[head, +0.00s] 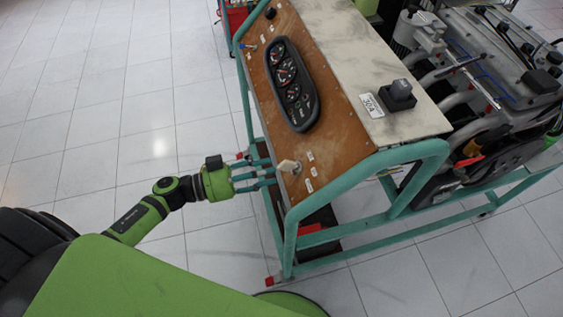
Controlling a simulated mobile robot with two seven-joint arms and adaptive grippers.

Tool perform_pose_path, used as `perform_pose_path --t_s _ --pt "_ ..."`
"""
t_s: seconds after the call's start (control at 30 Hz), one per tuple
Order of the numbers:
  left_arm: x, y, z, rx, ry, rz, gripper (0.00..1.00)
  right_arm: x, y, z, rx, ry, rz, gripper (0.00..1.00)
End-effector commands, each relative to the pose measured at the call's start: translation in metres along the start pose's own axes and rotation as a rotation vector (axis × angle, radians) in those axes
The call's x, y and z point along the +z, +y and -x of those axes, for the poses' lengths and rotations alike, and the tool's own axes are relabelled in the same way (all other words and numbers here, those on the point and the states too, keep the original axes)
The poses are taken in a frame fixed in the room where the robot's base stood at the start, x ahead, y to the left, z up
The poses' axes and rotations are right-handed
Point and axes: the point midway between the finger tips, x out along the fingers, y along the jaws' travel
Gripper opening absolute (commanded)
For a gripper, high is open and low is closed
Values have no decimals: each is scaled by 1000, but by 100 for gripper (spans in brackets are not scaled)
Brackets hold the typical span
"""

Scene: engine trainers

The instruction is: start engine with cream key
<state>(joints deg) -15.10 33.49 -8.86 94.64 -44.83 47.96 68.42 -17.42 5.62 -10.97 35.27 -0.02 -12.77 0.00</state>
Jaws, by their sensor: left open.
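The cream key (288,166) sits in the brown control panel (335,148), near its lower left corner, beside small white labels. My left gripper (273,176) is open, its teal fingers pointing right at the panel's left edge, just left of the key. A small gap seems to lie between the fingertips and the key; whether they touch is hard to tell. The engine (500,70) stands behind the panel on the teal frame (345,182). My right gripper is not in view.
A black gauge cluster (291,84) is set in the panel above the key. A black box (398,95) and a "30A" label lie on the cream top. Tiled floor (150,100) is clear on the left.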

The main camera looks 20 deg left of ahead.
Motion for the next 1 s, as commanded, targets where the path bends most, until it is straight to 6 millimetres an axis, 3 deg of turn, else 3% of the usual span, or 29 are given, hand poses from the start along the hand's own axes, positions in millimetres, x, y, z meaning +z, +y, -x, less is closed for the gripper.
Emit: perform_pose_path --t_s 0.1,0.3,0.63,0.73,1.0 --pt "-3 -1 -20 -3 4 2 41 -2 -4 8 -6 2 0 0" --pt "-1 -1 -41 -5 1 1 41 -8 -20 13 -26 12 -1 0" --pt "1 -1 -44 -5 -1 1 41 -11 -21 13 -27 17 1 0" --pt "1 -1 -44 -5 -1 1 1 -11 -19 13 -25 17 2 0" --pt "1 -1 -44 -2 0 -1 0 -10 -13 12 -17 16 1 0"
